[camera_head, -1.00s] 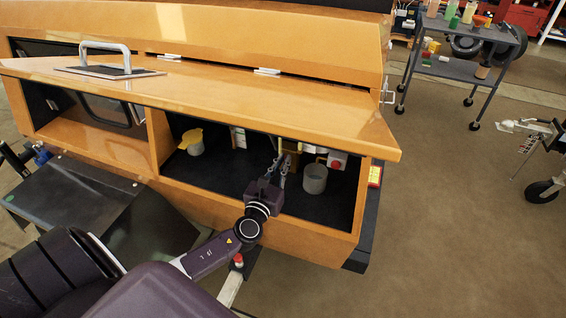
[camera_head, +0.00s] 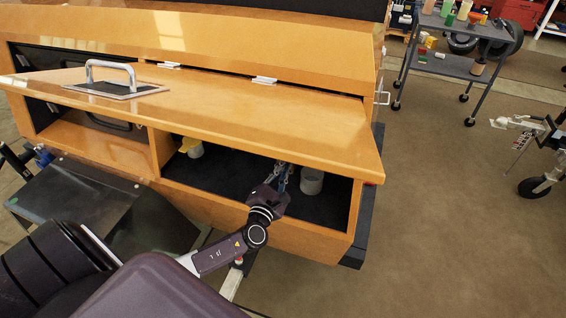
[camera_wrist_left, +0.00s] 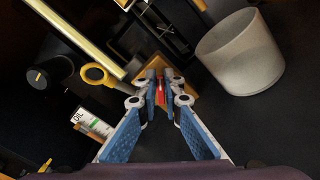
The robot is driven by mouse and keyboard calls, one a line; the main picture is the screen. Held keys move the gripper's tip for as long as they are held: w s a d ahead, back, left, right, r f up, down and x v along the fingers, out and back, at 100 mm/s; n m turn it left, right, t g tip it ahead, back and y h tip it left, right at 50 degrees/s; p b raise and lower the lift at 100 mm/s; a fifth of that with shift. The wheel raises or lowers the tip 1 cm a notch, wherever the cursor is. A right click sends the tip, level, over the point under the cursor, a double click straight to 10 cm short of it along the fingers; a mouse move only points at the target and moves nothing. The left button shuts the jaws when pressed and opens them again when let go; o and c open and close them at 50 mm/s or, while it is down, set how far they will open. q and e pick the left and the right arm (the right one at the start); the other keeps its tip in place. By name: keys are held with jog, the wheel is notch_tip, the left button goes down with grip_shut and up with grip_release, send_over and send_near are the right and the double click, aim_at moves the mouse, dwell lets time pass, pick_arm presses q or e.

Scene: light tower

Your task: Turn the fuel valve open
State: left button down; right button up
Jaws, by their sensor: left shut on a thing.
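My left gripper (camera_head: 282,178) reaches into the right compartment of the orange cabinet (camera_head: 300,236), under its raised lid (camera_head: 250,118). In the left wrist view its blue-padded fingers (camera_wrist_left: 160,82) are closed together at the tips on a small red piece (camera_wrist_left: 160,96), of which only a sliver shows. I take this to be the fuel valve's handle. A tan block lies behind it. The rest of the valve is hidden by the fingers, and in the head view by the lid. My right gripper is in neither view.
A grey cup (camera_head: 311,181) stands close right of the fingers; it also shows in the left wrist view (camera_wrist_left: 240,55). A yellow ring (camera_wrist_left: 97,75), a yellow bar and an oil-labelled container (camera_wrist_left: 92,122) lie left. A yellow-topped jug (camera_head: 191,147) stands deeper inside.

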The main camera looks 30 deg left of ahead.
pick_arm(q)
jog(key=m, duration=0.2)
jog(key=m+p, duration=0.2)
jog(key=m, duration=0.1)
jog(key=shift+w+d+f+m, duration=0.1)
jog(key=shift+d+f+m, duration=0.15)
jog(key=shift+m, duration=0.05)
jog(key=shift+f+m+p, duration=0.25)
jog(key=shift+m+p, duration=0.2)
jog(key=shift+m, duration=0.55)
jog(key=shift+f+m+p, duration=0.2)
jog(key=shift+m+p, duration=0.2)
jog(key=shift+m, duration=0.6)
jog(key=c, duration=2.1)
grip_release()
jog(key=v, duration=1.2)
